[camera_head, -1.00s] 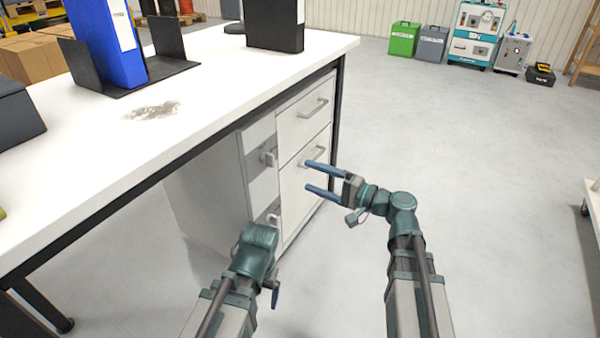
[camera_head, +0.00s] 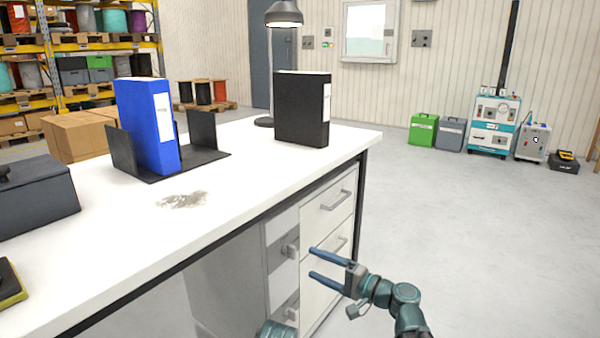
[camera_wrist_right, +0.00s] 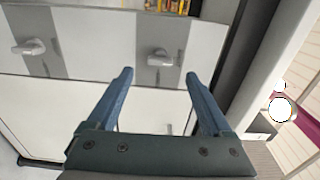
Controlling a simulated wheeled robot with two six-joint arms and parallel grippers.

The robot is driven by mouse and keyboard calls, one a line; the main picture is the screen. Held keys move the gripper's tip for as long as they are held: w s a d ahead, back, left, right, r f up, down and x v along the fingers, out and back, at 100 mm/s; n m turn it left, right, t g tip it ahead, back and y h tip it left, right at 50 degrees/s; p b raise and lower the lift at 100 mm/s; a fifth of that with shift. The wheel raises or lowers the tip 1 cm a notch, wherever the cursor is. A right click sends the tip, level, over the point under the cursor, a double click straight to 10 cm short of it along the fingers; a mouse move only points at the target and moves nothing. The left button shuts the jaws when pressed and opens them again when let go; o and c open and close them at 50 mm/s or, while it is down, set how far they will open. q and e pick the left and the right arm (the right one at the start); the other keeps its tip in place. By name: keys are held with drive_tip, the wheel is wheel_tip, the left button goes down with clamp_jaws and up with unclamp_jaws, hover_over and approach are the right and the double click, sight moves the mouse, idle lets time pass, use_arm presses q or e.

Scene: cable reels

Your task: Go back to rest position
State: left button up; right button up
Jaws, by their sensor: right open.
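My right gripper (camera_head: 312,264) is open and empty. In the head view it is in front of the drawer cabinet (camera_head: 328,235) under the white desk, its blue fingers pointing left. In the right wrist view the gripper (camera_wrist_right: 159,80) has its two fingers spread apart, with nothing between them. Cabinet fronts with handles (camera_wrist_right: 160,58) show beyond the fingers. Only a piece of my left arm shows at the bottom edge of the head view. My left gripper is not visible.
The desk (camera_head: 255,165) holds a blue binder (camera_head: 150,125) in a black bookend, a black binder (camera_head: 302,110), a lamp (camera_head: 283,14) and a dark box (camera_head: 35,198). A grey smudge lies on top. Open floor (camera_head: 480,210) is at the right.

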sight(295, 253)
drive_tip(key=x, duration=0.7)
drive_tip(key=shift+w+a, duration=0.15)
drive_tip(key=v, duration=1.4)
drive_tip(key=x, duration=1.4)
drive_tip(key=shift+w, duration=0.1)
drive_tip(key=m, duration=0.2)
drive_tip(key=shift+r+m, duration=0.1)
drive_tip(key=shift+m, duration=0.3)
drive_tip(key=m, duration=0.4)
drive_tip(key=shift+r+m, duration=0.1)
drive_tip(key=shift+m, duration=0.3)
drive_tip(key=m, duration=0.6)
drive_tip(key=shift+m, duration=0.4)
